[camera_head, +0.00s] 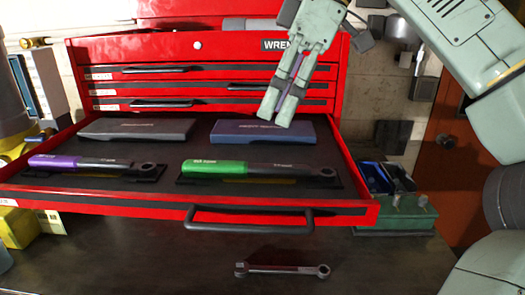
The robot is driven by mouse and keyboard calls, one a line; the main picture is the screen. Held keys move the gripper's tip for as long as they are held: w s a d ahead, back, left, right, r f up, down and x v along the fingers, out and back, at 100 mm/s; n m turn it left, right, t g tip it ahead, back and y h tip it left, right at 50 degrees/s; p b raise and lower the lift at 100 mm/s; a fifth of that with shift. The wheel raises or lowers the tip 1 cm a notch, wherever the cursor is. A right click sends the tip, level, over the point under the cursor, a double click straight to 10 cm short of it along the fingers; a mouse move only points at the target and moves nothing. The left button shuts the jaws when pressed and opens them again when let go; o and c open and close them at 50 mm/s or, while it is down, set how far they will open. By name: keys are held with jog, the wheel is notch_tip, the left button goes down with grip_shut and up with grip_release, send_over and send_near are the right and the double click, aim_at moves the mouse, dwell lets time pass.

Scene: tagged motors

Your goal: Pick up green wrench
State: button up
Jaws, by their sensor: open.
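The green wrench (225,168) lies on its side in the open drawer (100,203) of the red tool chest, on the right. It has a green handle at the left, and a dark shaft and ring head at the right. It rests on a dark holder with some yellow showing below it. My gripper (278,106) is above the drawer's back right, with its fingers pointing down. It is open and empty, up and to the right of the green wrench, and apart from it. In the picture its fingertips overlap a dark blue case (240,132).
A purple-handled wrench (60,162) lies left in the same drawer, with a grey case (137,129) behind it. The drawer handle (248,222) sticks out in front. A loose wrench (282,269) lies on the dark surface below. A green box (395,215) stands at right.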

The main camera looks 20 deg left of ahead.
aim_at(251, 165)
jog(key=x, duration=0.4)
jog(key=shift+s+a+f, duration=0.1)
jog(key=shift+f, duration=0.15)
jog(key=shift+w+x, duration=0.1)
jog(key=shift+x, duration=1.4)
jog(key=shift+w+x, duration=0.15)
jog(key=shift+x, duration=1.4)
jog(key=shift+c, duration=0.4)
grip_shut()
